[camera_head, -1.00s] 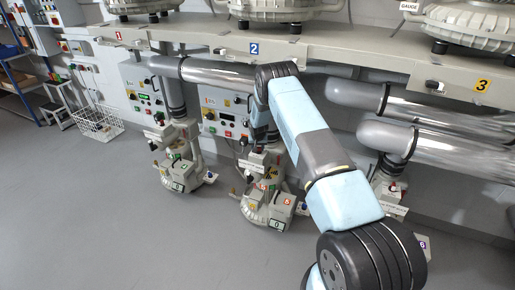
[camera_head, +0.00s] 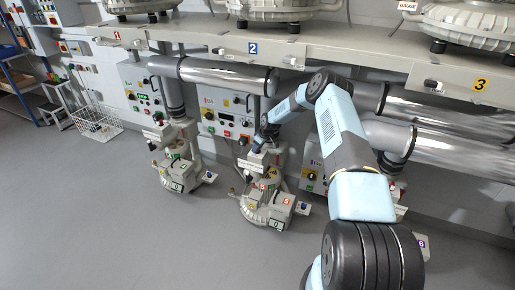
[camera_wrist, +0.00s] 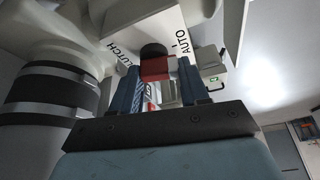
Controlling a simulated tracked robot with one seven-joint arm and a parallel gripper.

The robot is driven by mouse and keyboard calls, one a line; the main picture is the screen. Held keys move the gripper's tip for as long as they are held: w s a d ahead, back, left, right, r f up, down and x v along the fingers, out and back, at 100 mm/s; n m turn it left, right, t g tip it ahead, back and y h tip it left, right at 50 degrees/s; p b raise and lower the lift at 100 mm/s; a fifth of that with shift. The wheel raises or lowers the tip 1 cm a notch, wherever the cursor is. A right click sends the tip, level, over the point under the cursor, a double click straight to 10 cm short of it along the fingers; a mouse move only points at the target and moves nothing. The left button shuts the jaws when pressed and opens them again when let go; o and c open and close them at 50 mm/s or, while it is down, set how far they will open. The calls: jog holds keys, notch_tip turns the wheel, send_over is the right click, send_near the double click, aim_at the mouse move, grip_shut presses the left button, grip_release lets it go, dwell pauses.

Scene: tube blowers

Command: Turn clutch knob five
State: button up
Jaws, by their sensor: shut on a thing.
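The clutch knob (camera_wrist: 154,50) has a black round top and a red part below it, on a pale panel marked CLUTCH and AUTO in the wrist view. My gripper (camera_wrist: 158,72) has its two blue-grey fingers on either side of the red part, shut on it. In the head view my gripper (camera_head: 256,147) is at the top of the middle floor unit (camera_head: 262,207), which bears a red 5 label. The knob is too small and covered to make out there.
Another floor unit (camera_head: 182,170) stands to the left. A shelf-like beam (camera_head: 340,55) and large metal pipes (camera_head: 228,76) run above and behind. A control panel (camera_head: 226,112) is on the wall. The grey floor at front left is clear.

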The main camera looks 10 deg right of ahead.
jog(key=shift+n+g+y, duration=0.3)
jog(key=shift+n+y, duration=0.1)
jog(key=shift+n, duration=0.7)
jog(key=shift+d, duration=0.1)
jog(key=o, duration=1.1)
jog(key=shift+c, duration=0.2)
